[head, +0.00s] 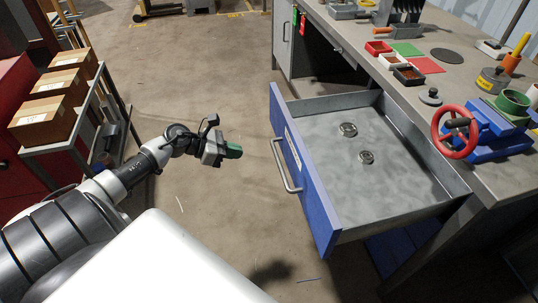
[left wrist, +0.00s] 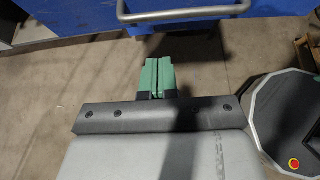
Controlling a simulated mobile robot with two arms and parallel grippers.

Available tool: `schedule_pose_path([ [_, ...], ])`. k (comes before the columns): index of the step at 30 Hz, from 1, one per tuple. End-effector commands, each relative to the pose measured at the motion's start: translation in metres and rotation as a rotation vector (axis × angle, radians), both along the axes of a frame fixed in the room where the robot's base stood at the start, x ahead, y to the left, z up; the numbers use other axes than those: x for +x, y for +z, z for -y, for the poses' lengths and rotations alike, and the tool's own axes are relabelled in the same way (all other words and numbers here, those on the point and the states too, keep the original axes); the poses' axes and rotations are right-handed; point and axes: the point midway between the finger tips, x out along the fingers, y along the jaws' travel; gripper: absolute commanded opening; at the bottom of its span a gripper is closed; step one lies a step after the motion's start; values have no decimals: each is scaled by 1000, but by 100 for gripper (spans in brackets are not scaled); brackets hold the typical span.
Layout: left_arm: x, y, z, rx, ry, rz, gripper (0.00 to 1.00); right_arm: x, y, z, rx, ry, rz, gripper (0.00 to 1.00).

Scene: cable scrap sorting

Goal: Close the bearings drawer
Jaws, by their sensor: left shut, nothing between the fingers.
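The bearings drawer (head: 400,203) is pulled well out of the workbench, with a blue front (head: 307,185) and a grey metal inside. Two round metal bearings (head: 348,130) (head: 366,157) lie on its floor. A curved metal handle (head: 284,166) is on the front; the handle also shows across the top of the left wrist view (left wrist: 185,14). My left gripper (head: 233,150) is left of the drawer front, apart from the handle, with its green fingers shut and empty. In the left wrist view the fingers (left wrist: 159,75) are together and point toward the blue front. My right gripper is not seen.
The workbench (head: 460,90) carries small red, white and dark trays, a green mat and a blue vise with a red handwheel (head: 455,132). A cart (head: 85,125) with cardboard boxes (head: 45,118) stands at the left. The floor between cart and drawer is mostly clear.

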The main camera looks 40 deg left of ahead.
Motion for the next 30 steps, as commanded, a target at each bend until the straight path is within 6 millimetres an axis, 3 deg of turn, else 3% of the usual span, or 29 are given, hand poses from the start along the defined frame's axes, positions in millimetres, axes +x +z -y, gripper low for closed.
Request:
schedule_pose_path([
  [8, 41, -25, 35, -7, 2, 2, 0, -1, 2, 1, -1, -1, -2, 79],
  [15, 64, -32, 55, -4, 2, 2, 0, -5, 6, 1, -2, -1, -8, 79],
  [30, 70, -35, 60, -2, 2, -1, 0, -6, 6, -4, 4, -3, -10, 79],
])
